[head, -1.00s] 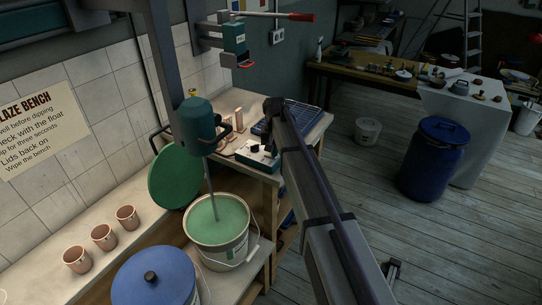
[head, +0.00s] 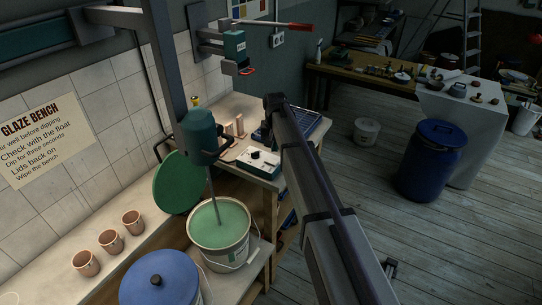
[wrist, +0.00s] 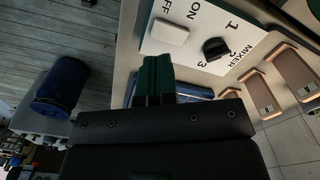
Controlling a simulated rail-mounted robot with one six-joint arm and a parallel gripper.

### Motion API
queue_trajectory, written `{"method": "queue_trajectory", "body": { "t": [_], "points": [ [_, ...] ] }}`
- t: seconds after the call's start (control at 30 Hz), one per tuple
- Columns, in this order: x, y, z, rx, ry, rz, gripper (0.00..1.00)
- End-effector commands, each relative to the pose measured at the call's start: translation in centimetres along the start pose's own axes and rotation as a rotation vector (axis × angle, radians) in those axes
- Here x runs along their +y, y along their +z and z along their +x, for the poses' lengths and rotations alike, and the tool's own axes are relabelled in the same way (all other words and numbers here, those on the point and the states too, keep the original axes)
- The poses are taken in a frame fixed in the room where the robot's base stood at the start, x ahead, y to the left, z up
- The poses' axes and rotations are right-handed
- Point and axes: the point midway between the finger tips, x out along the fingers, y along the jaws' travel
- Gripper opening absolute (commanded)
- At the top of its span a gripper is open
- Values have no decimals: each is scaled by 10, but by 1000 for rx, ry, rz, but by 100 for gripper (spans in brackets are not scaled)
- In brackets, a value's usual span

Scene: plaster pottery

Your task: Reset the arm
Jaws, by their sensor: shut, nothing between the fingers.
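My gripper (wrist: 155,82) shows in the wrist view as two dark green fingers pressed together with nothing between them. Its fingertips appear in front of the lower edge of the white mixer control panel (wrist: 185,40), apart from or touching I cannot tell. The panel has a pale rocker switch (wrist: 170,32) marked ON and OFF and a black knob (wrist: 215,48) with numbers around it. In the head view my arm reaches up from the bottom right, and the gripper itself is hidden. The mixer control box (head: 257,162) sits on the bench left of my arm.
The mixer (head: 200,132) stands with its shaft in a bucket of green glaze (head: 219,240). A green lid (head: 180,183) leans beside it. A blue-lidded bucket (head: 160,280) and three clay cups (head: 110,240) are at lower left. Open floor (head: 470,240) lies right, with a blue barrel (head: 432,160).

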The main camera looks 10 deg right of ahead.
Motion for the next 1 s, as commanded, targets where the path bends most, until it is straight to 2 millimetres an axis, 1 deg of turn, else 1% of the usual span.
{"method": "queue_trajectory", "body": {
  "t": [0.03,0.1,0.4,0.43,0.47,0.57,0.6,0.67,0.7,0.8,0.83,0.9,0.97,1.0],
  "points": [
    [0,0,-11,0,0,0,0],
    [0,0,-14,0,0,0,0],
    [0,0,-11,0,0,-17,0],
    [2,7,-11,0,0,-39,0],
    [4,20,-11,0,0,-52,0],
    [18,85,-11,-1,0,-103,0],
    [25,120,-11,-1,1,-126,0],
    [36,174,-11,-1,1,-157,0],
    [43,207,-11,0,1,-173,0],
    [57,277,-11,0,1,-201,0],
    [61,292,-11,0,1,-204,0],
    [66,316,-11,0,1,-205,0],
    [68,325,-11,0,1,-204,0],
    [68,326,-11,0,1,-204,0]
  ]
}}
